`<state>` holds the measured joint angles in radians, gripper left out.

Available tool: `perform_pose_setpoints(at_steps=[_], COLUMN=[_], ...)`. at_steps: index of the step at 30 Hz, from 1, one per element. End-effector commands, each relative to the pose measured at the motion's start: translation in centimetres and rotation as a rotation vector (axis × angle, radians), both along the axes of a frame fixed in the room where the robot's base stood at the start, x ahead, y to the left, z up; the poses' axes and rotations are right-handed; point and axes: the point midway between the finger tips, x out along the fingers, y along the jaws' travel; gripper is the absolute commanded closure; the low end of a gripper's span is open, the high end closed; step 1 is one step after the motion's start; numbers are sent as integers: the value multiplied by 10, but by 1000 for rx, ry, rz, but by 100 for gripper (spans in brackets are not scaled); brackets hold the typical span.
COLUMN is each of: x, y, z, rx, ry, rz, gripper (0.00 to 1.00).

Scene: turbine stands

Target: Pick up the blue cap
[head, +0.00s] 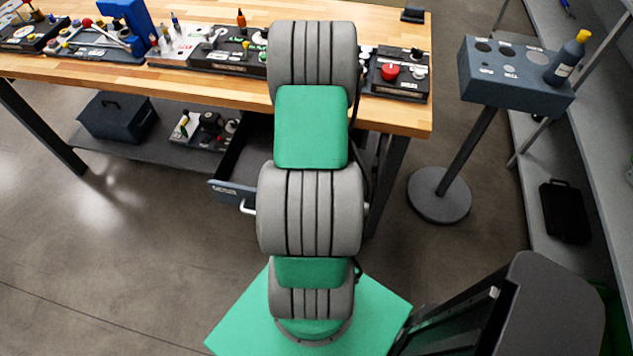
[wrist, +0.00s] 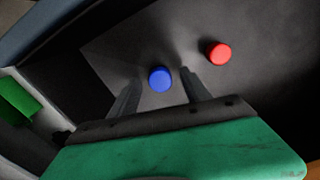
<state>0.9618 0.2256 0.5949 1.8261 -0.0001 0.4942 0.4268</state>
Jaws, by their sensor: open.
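The blue cap (wrist: 160,79) is a small round disc lying on a dark grey surface in the wrist view. My gripper (wrist: 160,76) is open, with one dark finger on each side of the cap. Gaps show between the fingers and the cap, and I cannot tell how far above it the tips are. In the head view my arm hides the gripper, and I do not see the blue cap there.
A red cap (wrist: 218,53) lies on the same surface, up and right of the blue one. An open drawer (head: 232,190) juts out under the wooden bench (head: 200,83). A stand (head: 515,85) with a bottle (head: 567,58) is at right.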

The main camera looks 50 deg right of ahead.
Motion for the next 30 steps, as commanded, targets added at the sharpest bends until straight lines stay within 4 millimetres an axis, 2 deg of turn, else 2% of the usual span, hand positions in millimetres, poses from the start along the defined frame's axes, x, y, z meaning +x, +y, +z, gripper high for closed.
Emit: perform_pose_setpoints(at_steps=[2, 21, 30], x=[0, 0, 0], y=[0, 0, 0], z=[0, 0, 0], rx=[0, 1, 1], ry=[0, 0, 0], rz=[0, 1, 1], gripper=[46, 98, 100])
